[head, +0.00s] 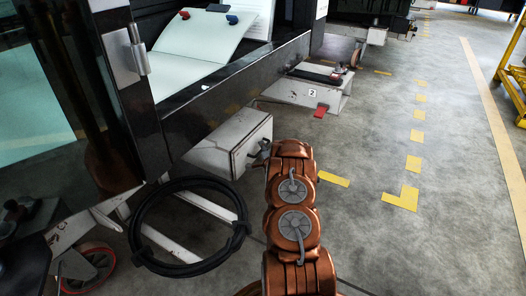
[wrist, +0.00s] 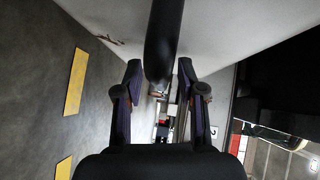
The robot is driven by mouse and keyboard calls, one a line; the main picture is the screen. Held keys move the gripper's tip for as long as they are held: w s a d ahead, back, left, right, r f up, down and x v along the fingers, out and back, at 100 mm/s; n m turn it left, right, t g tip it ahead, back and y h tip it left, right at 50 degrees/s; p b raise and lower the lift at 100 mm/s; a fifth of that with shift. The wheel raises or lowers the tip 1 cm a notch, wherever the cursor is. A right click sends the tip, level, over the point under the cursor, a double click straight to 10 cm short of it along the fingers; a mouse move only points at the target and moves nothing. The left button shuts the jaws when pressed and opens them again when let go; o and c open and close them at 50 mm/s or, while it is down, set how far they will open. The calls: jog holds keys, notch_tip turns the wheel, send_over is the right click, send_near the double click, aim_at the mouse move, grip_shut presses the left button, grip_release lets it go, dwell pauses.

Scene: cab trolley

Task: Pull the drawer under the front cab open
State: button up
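The front cab (head: 225,92) is a black frame with glass, on the left of the head view. Under it sits a white, scuffed drawer (head: 215,155), its end face turned toward my arm. In the wrist view the drawer's pale face (wrist: 225,30) fills the top. A dark, rounded handle bar (wrist: 164,35) stands out from it, between the two fingers of my gripper (wrist: 160,66). The fingers are apart, with a gap at the left of the bar; contact cannot be told. In the head view my gripper (head: 260,152) is at the drawer's face, partly hidden by my arm.
A black hose ring (head: 188,268) and a red-rimmed wheel (head: 88,268) are at lower left. A second white unit (head: 315,90) marked 2, with a red piece (head: 321,111), stands further back. Grey floor with yellow marks (head: 402,197) is free at right; a yellow frame (head: 512,75) stands beyond.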

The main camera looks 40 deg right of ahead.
grip_shut()
dwell(0.3)
dwell(0.5)
